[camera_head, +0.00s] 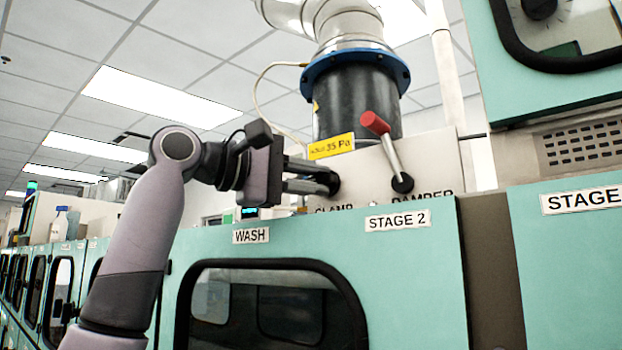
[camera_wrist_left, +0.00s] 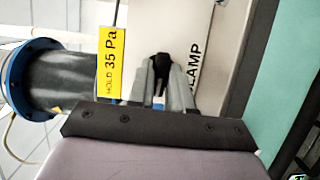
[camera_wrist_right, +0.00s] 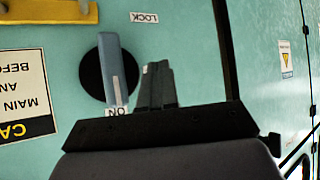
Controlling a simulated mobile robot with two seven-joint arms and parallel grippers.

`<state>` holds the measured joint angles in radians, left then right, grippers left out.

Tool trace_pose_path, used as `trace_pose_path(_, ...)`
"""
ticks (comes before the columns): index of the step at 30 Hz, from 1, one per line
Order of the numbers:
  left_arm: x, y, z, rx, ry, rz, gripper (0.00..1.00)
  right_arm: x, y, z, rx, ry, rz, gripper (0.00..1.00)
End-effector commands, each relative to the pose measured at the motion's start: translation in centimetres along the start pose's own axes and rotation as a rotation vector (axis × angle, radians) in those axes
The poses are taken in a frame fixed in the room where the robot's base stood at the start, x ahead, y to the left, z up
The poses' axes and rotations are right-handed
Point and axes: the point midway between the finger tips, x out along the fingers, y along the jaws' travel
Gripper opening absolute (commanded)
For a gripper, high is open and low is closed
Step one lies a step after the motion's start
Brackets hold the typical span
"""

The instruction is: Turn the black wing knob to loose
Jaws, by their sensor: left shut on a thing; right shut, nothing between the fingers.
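The black wing knob (camera_wrist_left: 161,68) is on the white panel (camera_head: 368,168) above the "CLAMP" label, and in the left wrist view it sits between my left fingers. My left gripper (camera_head: 325,182) is shut on the knob; the fingers hide much of it in the head view. It also shows in the left wrist view (camera_wrist_left: 160,85). I cannot read any loose mark. My right gripper (camera_wrist_right: 155,75) is shut and empty, beside a blue-grey switch handle (camera_wrist_right: 110,62) on a black disc.
A red-tipped damper lever (camera_head: 376,123) stands right of the knob. A black duct with a blue flange (camera_head: 355,62) rises behind, with a yellow "HOLD 35 Pa" tag (camera_head: 331,146). Teal cabinets (camera_head: 400,270) fill the front. A "LOCK" label (camera_wrist_right: 144,17) is near my right gripper.

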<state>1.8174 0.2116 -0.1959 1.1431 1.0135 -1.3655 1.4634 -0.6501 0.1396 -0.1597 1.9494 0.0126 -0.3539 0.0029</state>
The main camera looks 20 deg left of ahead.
Motion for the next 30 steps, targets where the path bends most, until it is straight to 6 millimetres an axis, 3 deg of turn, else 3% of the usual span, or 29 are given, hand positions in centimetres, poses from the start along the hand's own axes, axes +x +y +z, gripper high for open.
trace_pose_path(8,0.01,0.12,0.12,0.144,-0.001,-0.063,0.0,0.01,0.01,0.01,0.0,0.0,0.0,0.0)
trace_pose_path(30,0.11,0.47,0.35,0.787,-0.002,-0.328,0.0,0.02,0.02,0.0,0.0,0.0,0.001,0.0)
